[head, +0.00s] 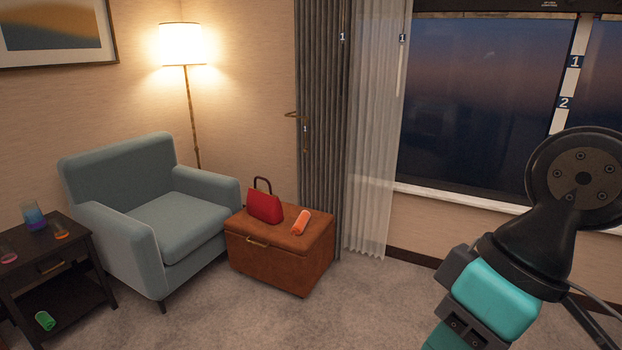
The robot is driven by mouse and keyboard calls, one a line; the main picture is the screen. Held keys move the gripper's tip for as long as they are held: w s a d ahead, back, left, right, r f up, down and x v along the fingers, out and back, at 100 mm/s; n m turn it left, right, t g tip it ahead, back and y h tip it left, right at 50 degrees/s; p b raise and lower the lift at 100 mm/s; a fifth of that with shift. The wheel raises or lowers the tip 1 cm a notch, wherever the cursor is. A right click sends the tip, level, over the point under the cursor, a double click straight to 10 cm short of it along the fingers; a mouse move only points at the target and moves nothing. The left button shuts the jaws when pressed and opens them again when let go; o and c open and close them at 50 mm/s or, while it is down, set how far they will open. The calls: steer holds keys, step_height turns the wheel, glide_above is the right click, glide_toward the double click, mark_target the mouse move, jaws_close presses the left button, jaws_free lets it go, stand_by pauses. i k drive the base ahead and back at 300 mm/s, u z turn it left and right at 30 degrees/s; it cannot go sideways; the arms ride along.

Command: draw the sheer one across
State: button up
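The sheer white curtain (375,150) hangs gathered in narrow folds at the left end of the window, reaching nearly to the floor. A thin pale wand (399,72) hangs near its right edge, with a small "1" label at its top. A thicker grey curtain (320,130) hangs bunched just left of the sheer one. The large window (480,110) is uncovered to the right of the sheer and shows a dark dusk sky. Part of my arm fills the lower right, in front of the wall and window corner. My gripper's fingers are not in view.
A brown leather ottoman (262,262) stands before the curtains, bearing a red handbag (265,207) and an orange roll (301,222). A blue armchair (150,215), floor lamp (188,100) and dark side table (65,280) are left. Carpet (370,310) right of the ottoman is clear.

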mark_target(380, 60)
steer(key=z, duration=0.2)
steer(key=i, duration=2.25)
steer(key=z, duration=0.4)
